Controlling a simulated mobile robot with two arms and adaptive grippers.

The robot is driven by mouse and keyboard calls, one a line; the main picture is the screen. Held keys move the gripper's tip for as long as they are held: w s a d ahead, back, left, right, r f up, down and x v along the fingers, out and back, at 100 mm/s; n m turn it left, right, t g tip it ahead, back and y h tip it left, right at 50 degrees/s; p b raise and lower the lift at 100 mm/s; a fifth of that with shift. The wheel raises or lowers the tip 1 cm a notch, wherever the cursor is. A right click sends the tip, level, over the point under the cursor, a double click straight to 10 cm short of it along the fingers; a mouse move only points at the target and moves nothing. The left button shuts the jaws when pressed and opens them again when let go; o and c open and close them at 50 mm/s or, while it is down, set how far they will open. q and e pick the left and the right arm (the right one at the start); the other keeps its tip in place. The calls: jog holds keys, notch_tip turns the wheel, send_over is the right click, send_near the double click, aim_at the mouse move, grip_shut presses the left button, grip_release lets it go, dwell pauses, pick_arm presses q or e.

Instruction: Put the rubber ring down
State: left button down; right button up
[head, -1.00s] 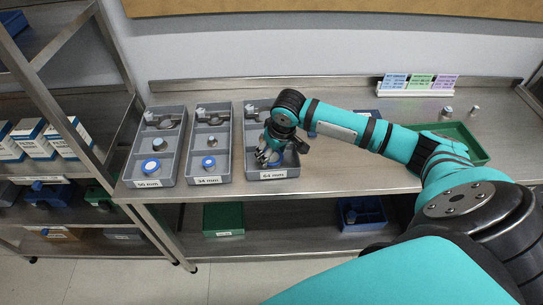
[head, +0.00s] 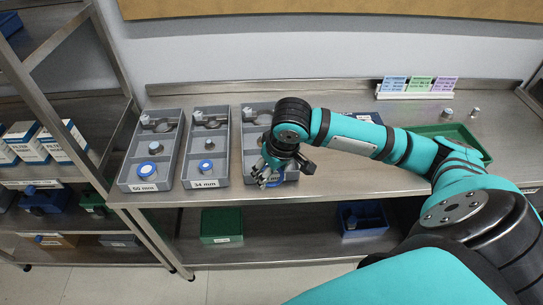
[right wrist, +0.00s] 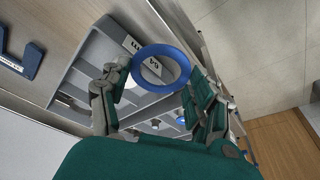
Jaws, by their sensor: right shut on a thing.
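My right gripper (head: 267,174) is shut on a blue rubber ring (right wrist: 161,68); the ring spans between its fingertips in the right wrist view (right wrist: 155,90). In the head view the ring (head: 275,182) shows only partly, at the front end of the rightmost grey tray (head: 249,150). The ring seems to be above the tray's front edge; I cannot tell if it touches. This tray also shows in the right wrist view, with a partly hidden label. My left gripper is not in view.
Two more grey trays, labelled 50 mm (head: 133,160) and 34 mm (head: 191,160), stand to the left with small parts inside. A green tray (head: 470,137) lies at the right. Coloured cards (head: 420,85) stand behind. A steel rack (head: 85,130) stands left.

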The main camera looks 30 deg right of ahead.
jog(key=s+a, duration=0.4)
jog(key=s, duration=0.2)
jog(key=w+a+r, duration=0.4)
jog(key=w+r, duration=0.3)
jog(key=r, duration=0.1)
jog(key=shift+w+a+r+b, duration=0.15)
jog(key=shift+a+r+b, duration=0.05)
jog(key=shift+b, duration=0.1)
